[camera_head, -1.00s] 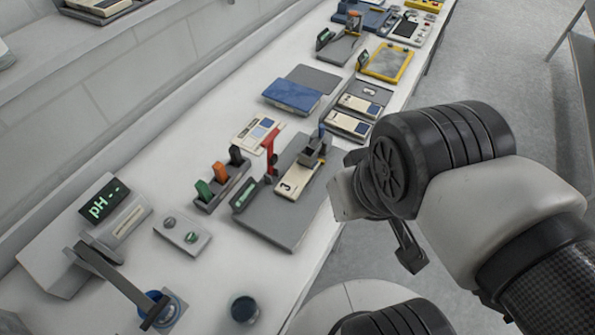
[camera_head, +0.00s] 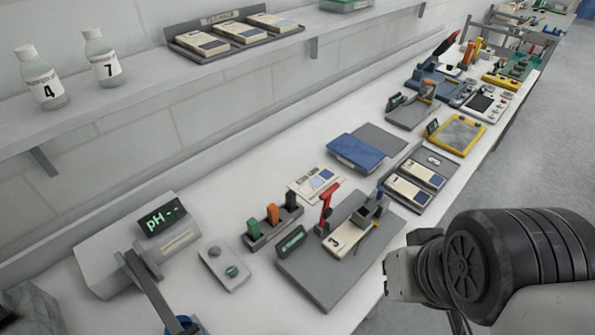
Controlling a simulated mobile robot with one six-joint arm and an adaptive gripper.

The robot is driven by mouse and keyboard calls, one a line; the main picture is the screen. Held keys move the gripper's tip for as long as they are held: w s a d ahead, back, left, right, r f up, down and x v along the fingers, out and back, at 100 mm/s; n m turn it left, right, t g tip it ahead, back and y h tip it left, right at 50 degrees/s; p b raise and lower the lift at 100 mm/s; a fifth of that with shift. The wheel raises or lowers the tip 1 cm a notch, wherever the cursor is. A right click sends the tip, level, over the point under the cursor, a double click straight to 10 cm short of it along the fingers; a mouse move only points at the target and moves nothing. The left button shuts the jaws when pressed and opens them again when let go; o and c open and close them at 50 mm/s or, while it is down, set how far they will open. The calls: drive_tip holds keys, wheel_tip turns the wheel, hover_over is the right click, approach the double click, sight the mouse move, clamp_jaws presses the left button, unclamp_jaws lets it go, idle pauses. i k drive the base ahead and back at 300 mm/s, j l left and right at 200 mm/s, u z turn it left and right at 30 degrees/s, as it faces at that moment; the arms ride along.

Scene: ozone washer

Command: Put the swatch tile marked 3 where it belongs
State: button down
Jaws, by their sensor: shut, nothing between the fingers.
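The cream swatch tile marked 3 (camera_head: 343,238) lies on a dark grey base plate (camera_head: 318,283) on the counter. A small grey clamp-like fixture (camera_head: 368,208) stands over its far end, so that end is partly hidden. A red upright lever (camera_head: 326,206) stands beside the tile. On the wall shelf, a dark rack (camera_head: 196,60) holds three similar tiles; its label is too small to read. A grey tray (camera_head: 420,206) on the counter holds two more tiles. My arm's wrist is at the lower right, apart from the tile; my gripper's fingers are outside the view.
A pH meter (camera_head: 98,256), a small button box (camera_head: 222,265) and a holder with colored handles (camera_head: 258,243) stand to the left. A blue pad (camera_head: 354,153) and yellow-framed tray (camera_head: 457,134) are farther back. Bottles (camera_head: 104,62) stand on the shelf. Open floor is right.

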sight(348, 234)
drive_tip(key=i+l+u, duration=0.2)
drive_tip(key=l+u, duration=0.15)
drive_tip(key=u, duration=0.15)
drive_tip(key=i+l+u, duration=0.1)
drive_tip(key=l+u, duration=0.85)
drive_tip(key=i+j, duration=0.05)
drive_tip(key=j, duration=0.05)
